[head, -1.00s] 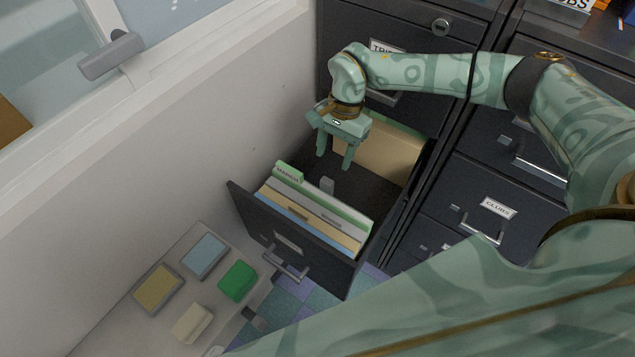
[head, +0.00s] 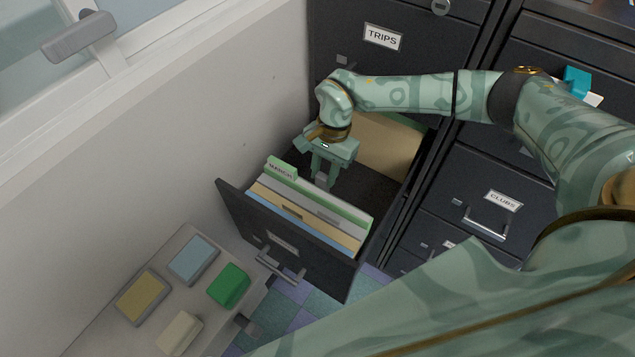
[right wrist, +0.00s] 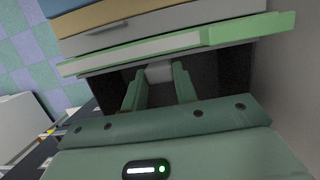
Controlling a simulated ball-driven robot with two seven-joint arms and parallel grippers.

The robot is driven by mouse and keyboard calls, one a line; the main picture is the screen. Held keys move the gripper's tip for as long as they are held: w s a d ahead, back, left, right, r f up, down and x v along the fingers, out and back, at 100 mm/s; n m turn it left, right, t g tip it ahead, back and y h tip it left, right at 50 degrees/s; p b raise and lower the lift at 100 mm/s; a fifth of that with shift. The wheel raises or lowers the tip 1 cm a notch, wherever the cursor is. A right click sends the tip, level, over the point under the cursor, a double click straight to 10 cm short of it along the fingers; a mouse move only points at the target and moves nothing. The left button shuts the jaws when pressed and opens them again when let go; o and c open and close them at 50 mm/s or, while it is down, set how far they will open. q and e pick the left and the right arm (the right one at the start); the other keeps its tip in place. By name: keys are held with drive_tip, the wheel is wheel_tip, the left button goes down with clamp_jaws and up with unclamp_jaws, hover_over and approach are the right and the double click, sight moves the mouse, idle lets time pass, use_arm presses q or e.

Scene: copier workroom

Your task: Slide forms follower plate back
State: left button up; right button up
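The open file drawer (head: 290,250) holds several hanging folders (head: 310,215) near its front, with a green-tabbed one at the back. Right behind them stands the grey tab of the follower plate (head: 321,181); the rest of the plate is hidden. My right gripper (head: 323,178) reaches down into the drawer, its two fingers closed in on both sides of this tab. In the right wrist view the grey tab (right wrist: 159,73) fills the gap between the fingertips, just behind the green folder (right wrist: 180,42). My left gripper is not in view.
A tan panel or folder (head: 385,145) stands at the drawer's back, with dark empty room before it. A wall (head: 190,120) runs close along the left. A low surface with coloured blocks (head: 229,286) is at lower left. Closed cabinet drawers (head: 480,190) are at right.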

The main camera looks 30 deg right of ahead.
drive_tip(key=shift+w+d+b, duration=0.3)
drive_tip(key=shift+w+d, duration=0.1)
drive_tip(key=shift+d, duration=0.3)
drive_tip(key=shift+w+d+b, duration=0.3)
drive_tip(key=shift+w+d, duration=0.1)
drive_tip(key=shift+d, duration=0.25)
drive_tip(key=shift+w+d+b, duration=0.3)
drive_tip(key=shift+w+d, duration=0.1)
drive_tip(key=shift+d, duration=0.3)
drive_tip(key=shift+w+d+b, duration=0.4)
drive_tip(key=shift+w+d, duration=0.1)
drive_tip(key=shift+d, duration=0.35)
drive_tip(key=shift+w+d+b, duration=0.4)
drive_tip(key=shift+w+d, duration=0.05)
drive_tip(key=shift+d, duration=0.35)
